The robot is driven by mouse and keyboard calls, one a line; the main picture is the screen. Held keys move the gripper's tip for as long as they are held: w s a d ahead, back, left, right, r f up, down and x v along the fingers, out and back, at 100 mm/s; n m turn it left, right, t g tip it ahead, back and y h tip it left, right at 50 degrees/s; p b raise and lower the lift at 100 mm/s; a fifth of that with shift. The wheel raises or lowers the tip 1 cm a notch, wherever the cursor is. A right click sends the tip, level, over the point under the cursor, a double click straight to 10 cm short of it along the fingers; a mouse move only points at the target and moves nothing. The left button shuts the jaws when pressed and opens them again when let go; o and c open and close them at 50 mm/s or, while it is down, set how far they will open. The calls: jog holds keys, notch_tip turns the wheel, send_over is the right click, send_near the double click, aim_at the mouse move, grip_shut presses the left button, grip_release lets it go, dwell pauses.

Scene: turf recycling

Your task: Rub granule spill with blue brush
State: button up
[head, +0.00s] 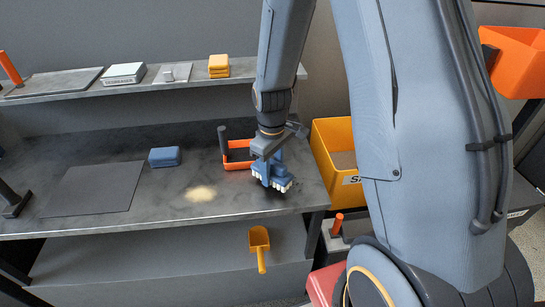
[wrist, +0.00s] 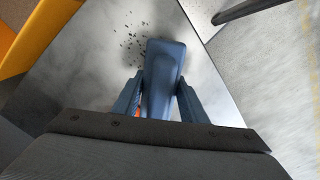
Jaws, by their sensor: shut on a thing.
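The blue brush (head: 270,170) hangs below my gripper (head: 266,146) over the right end of the worktop, white bristles facing down. In the wrist view the brush (wrist: 163,72) sits between the two fingers of my gripper (wrist: 158,100), which is shut on it. Dark granules (wrist: 130,43) lie scattered on the grey surface beside and beyond the brush in the wrist view. In the head view a pale tan patch (head: 201,193) lies on the worktop left of the brush. I cannot tell whether the bristles touch the worktop.
A yellow bin (head: 324,160) stands right of the worktop. A blue folded cloth (head: 165,157) and a dark mat (head: 93,190) lie to the left. A shelf (head: 140,82) runs above.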

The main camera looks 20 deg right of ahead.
aim_at(272, 161)
jog(key=shift+r+p, duration=1.75)
jog(key=shift+r, duration=0.75)
